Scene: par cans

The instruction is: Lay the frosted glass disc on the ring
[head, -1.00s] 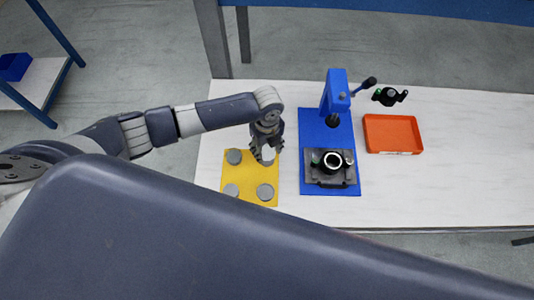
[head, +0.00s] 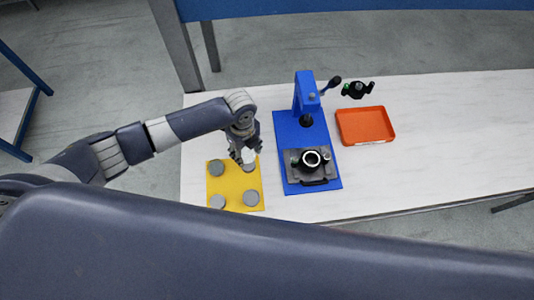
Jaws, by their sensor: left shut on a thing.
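My left gripper (head: 246,153) is shut on the frosted glass disc (head: 248,156), a small pale piece that is partly hidden by the fingers. It is over the back right of a yellow mat (head: 234,184), just above a grey round pad (head: 249,168). Whether the disc is clear of the pad is hard to tell. Nothing is seen lying on the ring. My right gripper is not in view.
Other grey pads (head: 216,168) stand on the mat. A blue press (head: 305,95) rises behind the fixture on a blue base (head: 292,187). An orange tray (head: 365,126) and a small black part (head: 357,90) are to its right. The white table (head: 450,130) is clear further right.

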